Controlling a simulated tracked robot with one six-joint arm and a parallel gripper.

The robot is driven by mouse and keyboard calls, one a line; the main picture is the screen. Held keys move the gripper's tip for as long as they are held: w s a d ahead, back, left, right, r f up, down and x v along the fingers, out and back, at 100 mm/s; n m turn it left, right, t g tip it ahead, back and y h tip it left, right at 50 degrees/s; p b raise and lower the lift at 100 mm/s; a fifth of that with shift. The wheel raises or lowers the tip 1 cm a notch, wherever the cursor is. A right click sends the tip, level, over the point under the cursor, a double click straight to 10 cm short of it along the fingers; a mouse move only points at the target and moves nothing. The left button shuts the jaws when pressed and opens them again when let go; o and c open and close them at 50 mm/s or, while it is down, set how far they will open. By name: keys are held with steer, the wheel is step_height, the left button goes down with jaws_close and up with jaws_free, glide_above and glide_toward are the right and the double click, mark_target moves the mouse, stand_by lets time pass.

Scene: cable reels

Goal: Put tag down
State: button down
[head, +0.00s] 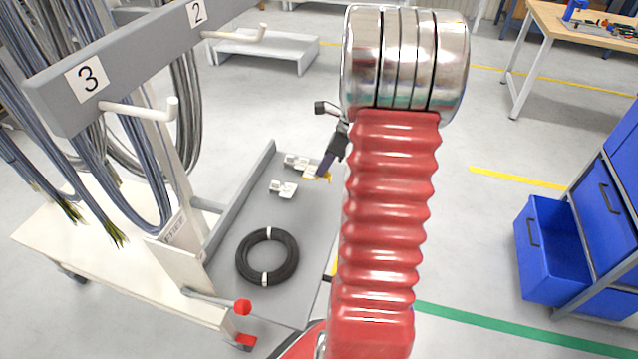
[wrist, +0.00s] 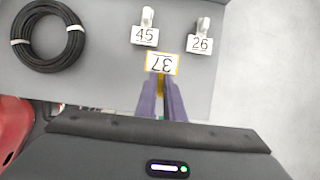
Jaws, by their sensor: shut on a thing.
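My gripper (wrist: 162,98) is shut on a tag (wrist: 162,64) with a yellow edge and the number 37, upside down in the wrist view. The tag is over the grey tray (wrist: 105,92), just in front of two other tags. I cannot tell whether it touches the tray. Tag 45 (wrist: 145,36) and tag 26 (wrist: 200,43) are on the tray, each with a white clip part. In the head view my gripper (head: 322,172) is partly hidden behind my red arm, with the held tag (head: 318,178) at its tips.
A black cable coil (head: 268,257) lies on the tray, left of the tags in the wrist view. A grey rack with hooks numbered 3 (head: 90,78) and 2 (head: 196,12) holds hanging cables at left. An open blue drawer (head: 552,250) stands at right.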

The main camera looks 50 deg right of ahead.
mark_target(328, 173)
steer(key=shift+f, duration=0.7)
steer(key=shift+f, duration=1.9)
steer(key=c, duration=1.9)
jaws_free()
steer(key=shift+f, duration=0.1)
steer(key=shift+o, duration=0.2)
steer(key=v, duration=1.2)
